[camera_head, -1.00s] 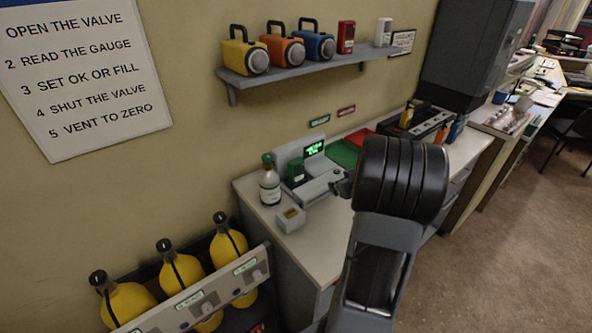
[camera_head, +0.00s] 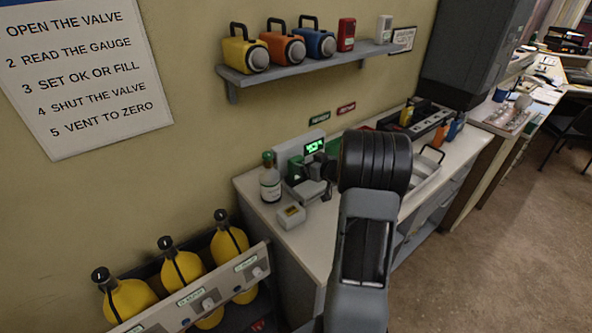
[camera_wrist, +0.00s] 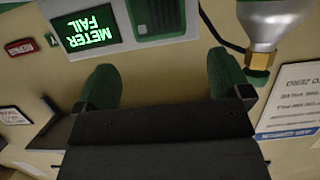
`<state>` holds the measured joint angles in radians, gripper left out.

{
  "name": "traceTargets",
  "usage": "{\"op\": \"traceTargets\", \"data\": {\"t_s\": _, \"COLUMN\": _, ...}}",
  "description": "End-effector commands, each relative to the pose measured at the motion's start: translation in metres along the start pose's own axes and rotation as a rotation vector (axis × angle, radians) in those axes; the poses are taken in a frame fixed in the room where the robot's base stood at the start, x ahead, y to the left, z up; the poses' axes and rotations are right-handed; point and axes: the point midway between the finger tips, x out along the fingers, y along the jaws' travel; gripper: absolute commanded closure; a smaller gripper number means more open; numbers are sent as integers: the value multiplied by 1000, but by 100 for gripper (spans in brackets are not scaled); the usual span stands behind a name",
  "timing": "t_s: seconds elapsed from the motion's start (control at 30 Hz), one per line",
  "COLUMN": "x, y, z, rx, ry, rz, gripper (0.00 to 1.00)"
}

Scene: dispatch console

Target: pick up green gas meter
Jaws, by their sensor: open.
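The green gas meter (camera_head: 295,170) stands in the grey test station (camera_head: 288,150) on the counter, left of the lit screen. My gripper and wrist partly hide it in the head view.
A bottle (camera_head: 270,185) with a green cap stands close left of the station; its brass neck (camera_wrist: 260,62) is near one finger in the wrist view. A small pale box (camera_head: 291,215) sits in front.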

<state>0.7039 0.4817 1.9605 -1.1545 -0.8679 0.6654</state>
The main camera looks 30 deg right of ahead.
Motion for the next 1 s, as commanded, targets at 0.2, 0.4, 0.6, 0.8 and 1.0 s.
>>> {"op": "traceTargets", "data": {"t_s": 0.2, "x": 12, "y": -1, "z": 0, "rx": 0, "ry": 0, "rz": -1, "gripper": 4}}
{"op": "traceTargets", "data": {"t_s": 0.4, "x": 39, "y": -2, "z": 1, "rx": 0, "ry": -1, "rz": -1, "gripper": 4}}
{"op": "traceTargets", "data": {"t_s": 0.6, "x": 56, "y": -2, "z": 1, "rx": -1, "ry": 0, "rz": 0, "gripper": 4}}
{"op": "traceTargets", "data": {"t_s": 0.8, "x": 58, "y": -1, "z": 2, "rx": -1, "ry": 1, "rz": 1, "gripper": 4}}
{"op": "traceTargets", "data": {"t_s": 1.0, "x": 58, "y": -1, "z": 2, "rx": -1, "ry": 1, "rz": 1, "gripper": 17}}
